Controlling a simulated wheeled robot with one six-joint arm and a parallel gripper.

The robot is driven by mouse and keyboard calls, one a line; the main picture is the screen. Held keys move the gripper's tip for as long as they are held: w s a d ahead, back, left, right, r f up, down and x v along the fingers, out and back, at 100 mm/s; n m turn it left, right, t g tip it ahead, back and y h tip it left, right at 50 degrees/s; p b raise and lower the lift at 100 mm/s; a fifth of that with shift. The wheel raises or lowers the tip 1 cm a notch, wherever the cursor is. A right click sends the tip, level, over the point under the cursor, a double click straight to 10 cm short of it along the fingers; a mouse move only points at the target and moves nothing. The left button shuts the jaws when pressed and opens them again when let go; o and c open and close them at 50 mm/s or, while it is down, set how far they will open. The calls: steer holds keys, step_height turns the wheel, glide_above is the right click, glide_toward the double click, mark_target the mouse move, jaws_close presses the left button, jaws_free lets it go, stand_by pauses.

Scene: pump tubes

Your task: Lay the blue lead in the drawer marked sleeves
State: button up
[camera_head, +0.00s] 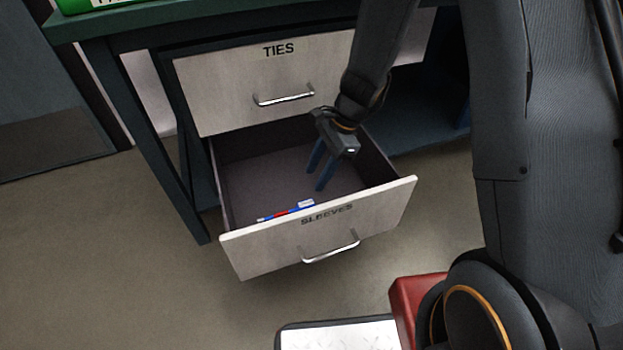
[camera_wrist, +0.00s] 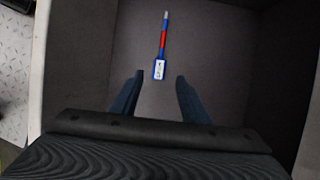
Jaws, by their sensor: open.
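The blue lead (camera_head: 289,211), with a red middle part and a white label at one end, lies on the floor of the open drawer marked SLEEVES (camera_head: 259,256), close behind its front panel. In the wrist view the lead (camera_wrist: 162,45) lies just beyond my fingertips, its labelled end nearest to them. My gripper (camera_head: 320,178) points down into the drawer, with its blue fingers apart and nothing between them. In the wrist view my gripper (camera_wrist: 158,76) is apart from the lead.
A shut drawer marked TIES (camera_head: 220,95) sits right above the open one. A red thing (camera_head: 412,300) and a light patterned surface (camera_head: 340,336) are at the bottom. Floor is clear to the left.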

steer(key=s+a+r+n+h, duration=0.1)
steer(key=s+a+r+n, duration=0.2)
steer(key=s+r+n, duration=0.7)
steer(key=s+a+r+n+t+h, duration=0.1)
steer(key=s+a+r+n, duration=0.3)
steer(key=s+r+n, duration=0.7)
steer(key=shift+s+a+r+h, duration=0.3)
steer(key=shift+s+r+h, duration=0.1)
steer(key=shift+s, duration=0.6)
steer(key=d+r+m+p, duration=0.3)
steer(key=d+r+p, duration=0.7)
steer(key=r+p, duration=0.3)
steer(key=d+r+m+h+p, duration=0.1)
steer(key=d+r+m+p, duration=0.2)
steer(key=d+r+p, duration=0.7)
step_height(320, 180, up, 4)
steer(key=p, duration=0.9)
steer(key=shift+s+d+f, duration=0.15)
steer(key=shift+d+f, duration=0.1)
steer(key=shift+d, duration=0.1)
